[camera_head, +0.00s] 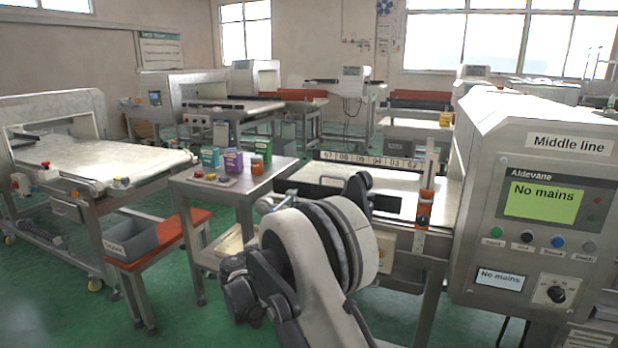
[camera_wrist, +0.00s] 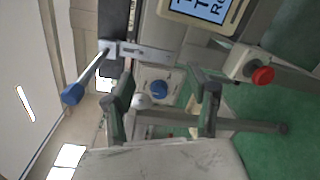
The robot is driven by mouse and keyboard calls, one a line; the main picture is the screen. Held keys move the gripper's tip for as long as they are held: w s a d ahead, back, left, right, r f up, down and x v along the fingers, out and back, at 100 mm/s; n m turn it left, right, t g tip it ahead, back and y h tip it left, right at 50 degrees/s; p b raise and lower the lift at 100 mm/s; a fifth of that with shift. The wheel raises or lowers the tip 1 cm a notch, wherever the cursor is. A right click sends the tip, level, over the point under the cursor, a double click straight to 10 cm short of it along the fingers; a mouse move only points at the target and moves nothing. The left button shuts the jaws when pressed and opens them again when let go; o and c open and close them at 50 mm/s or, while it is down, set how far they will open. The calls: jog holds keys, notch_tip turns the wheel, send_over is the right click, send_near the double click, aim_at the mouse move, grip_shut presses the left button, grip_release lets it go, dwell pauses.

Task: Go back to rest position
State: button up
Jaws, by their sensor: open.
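My gripper shows in the wrist view (camera_wrist: 162,108) with its two dark fingers spread apart and nothing between them. Beyond the gap are a blue knob (camera_wrist: 159,88) on a white box and a lever with a blue grip (camera_wrist: 72,94); I cannot tell how far they are from the fingertips. In the head view my arm fills the lower middle, in front of the conveyor, and the gripper itself cannot be made out clearly.
The metal detector (camera_head: 540,140) labelled "Middle line" stands at the right, its screen reading "No mains". A side table (camera_head: 240,185) holds small coloured boxes. A grey bin (camera_head: 135,240) sits on a red bench. A red button (camera_wrist: 262,75) shows in the wrist view. Green floor lies open at lower left.

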jog(key=s+d+r+m+g, duration=0.4)
jog(key=s+d+r+m, duration=0.15)
jog(key=d+r, duration=0.7)
jog(key=s+d+r+m+g+y, duration=0.2)
jog(key=s+d+r+m, duration=0.1)
jog(key=s+d, duration=0.95)
jog(key=s+d+f+m+g+y, duration=0.1)
jog(key=s+d+f+m+y, duration=0.3)
jog(key=s, duration=1.3)
jog(key=s+d+f+m+g+y, duration=0.15)
jog(key=s+m, duration=0.35)
jog(key=s, duration=1.2)
notch_tip(320, 180, up, 17)
jog(key=p, duration=1.7)
jog(key=shift+a+r, duration=0.2)
jog(key=shift+a, duration=0.15)
jog(key=shift+h, duration=0.25)
